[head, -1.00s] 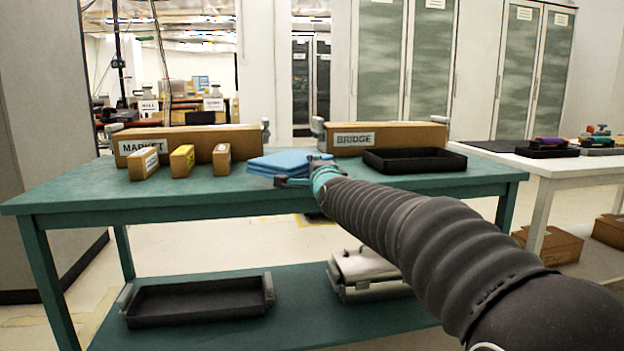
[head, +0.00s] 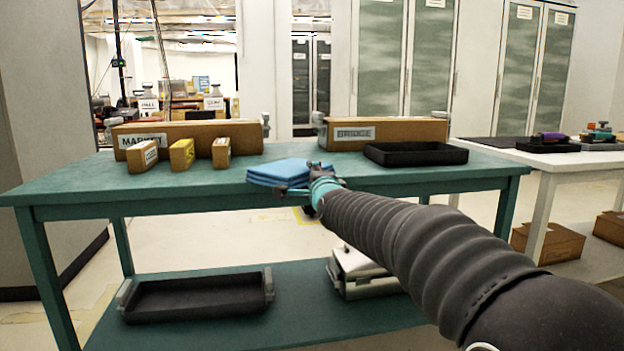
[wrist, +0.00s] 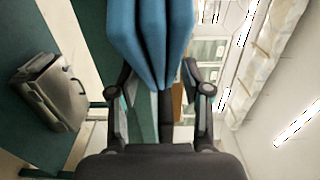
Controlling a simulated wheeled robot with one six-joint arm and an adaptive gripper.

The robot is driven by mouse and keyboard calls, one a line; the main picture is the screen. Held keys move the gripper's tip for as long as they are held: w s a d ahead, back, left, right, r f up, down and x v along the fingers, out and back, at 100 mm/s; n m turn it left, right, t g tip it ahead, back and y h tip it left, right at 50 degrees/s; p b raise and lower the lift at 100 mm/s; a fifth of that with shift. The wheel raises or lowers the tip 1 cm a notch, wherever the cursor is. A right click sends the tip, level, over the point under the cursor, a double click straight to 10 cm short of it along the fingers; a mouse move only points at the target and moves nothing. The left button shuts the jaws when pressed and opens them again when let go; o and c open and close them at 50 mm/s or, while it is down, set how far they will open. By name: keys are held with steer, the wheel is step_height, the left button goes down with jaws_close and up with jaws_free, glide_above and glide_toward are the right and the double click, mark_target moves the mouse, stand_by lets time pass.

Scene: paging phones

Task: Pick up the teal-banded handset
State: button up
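On the white table at the far right of the head view sit small phone-like items. One (head: 599,134) has teal parts with an orange bit on top, and another (head: 551,136) is purple with a dark base. They are too small to tell which is a teal-banded handset. My gripper (head: 296,189) is at the front edge of the teal table, far left of them. It holds a folded blue cloth (head: 278,171).
The teal table (head: 80,180) holds a MARKET box (head: 190,134), several small boxes, a BRIDGE box (head: 400,132) and a black tray (head: 415,154). Its lower shelf has another black tray (head: 200,297) and a pale case (head: 365,275). Floor shows between the tables.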

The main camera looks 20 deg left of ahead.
steer(key=shift+r, duration=0.1)
steer(key=v, duration=1.2)
steer(key=shift+b, duration=0.4)
